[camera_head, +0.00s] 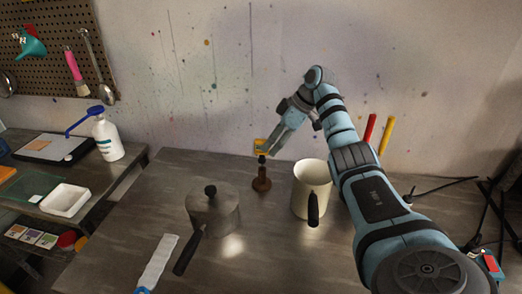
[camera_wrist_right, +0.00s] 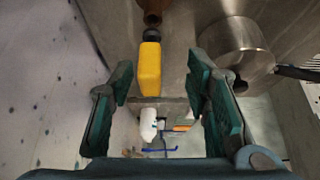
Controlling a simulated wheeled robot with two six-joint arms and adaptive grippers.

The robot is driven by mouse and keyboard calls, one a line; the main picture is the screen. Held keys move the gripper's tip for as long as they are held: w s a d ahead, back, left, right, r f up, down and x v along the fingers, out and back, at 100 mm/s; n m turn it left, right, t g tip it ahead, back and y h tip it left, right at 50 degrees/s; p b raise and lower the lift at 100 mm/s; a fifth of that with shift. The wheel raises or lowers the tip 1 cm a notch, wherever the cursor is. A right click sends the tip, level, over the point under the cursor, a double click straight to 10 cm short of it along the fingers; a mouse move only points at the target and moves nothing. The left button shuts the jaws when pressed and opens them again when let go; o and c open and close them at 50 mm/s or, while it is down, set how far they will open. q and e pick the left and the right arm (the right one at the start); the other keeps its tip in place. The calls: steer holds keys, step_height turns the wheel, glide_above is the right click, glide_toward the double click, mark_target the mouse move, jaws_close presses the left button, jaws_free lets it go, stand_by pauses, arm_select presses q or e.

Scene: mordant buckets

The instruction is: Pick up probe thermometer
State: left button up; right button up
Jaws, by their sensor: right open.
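The probe thermometer, a yellow block (camera_head: 260,143) with a black part below it, stands upright at a small brown holder (camera_head: 261,183) on the table. The same yellow body (camera_wrist_right: 150,68) shows in the right wrist view, with the black part toward the brown holder (camera_wrist_right: 152,13). My right gripper (camera_head: 268,149) is at the yellow body's height and partly covers it in the head view. In the wrist view the right gripper (camera_wrist_right: 160,75) is open, and the yellow body appears between its fingers, with gaps on both sides. Contact cannot be seen. My left gripper is out of view.
A lidded metal pot (camera_head: 213,213) stands left of the holder, and a cream jug (camera_head: 311,187) stands close on its right. A white-bladed tool (camera_head: 157,262) lies at the front. Red (camera_head: 370,128) and yellow (camera_head: 386,135) handles rise behind my arm. A side table (camera_head: 92,197) is at left.

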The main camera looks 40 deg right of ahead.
mark_target(261, 153)
steer(key=x, duration=0.4)
steer(key=w+x, duration=0.1)
steer(key=x, duration=0.2)
steer(key=shift+d+r, duration=0.1)
steer(key=shift+d, duration=0.3)
steer(key=shift+s+r, duration=0.1)
steer(key=shift+s, duration=0.15)
steer(key=shift+c, duration=1.3)
jaws_close()
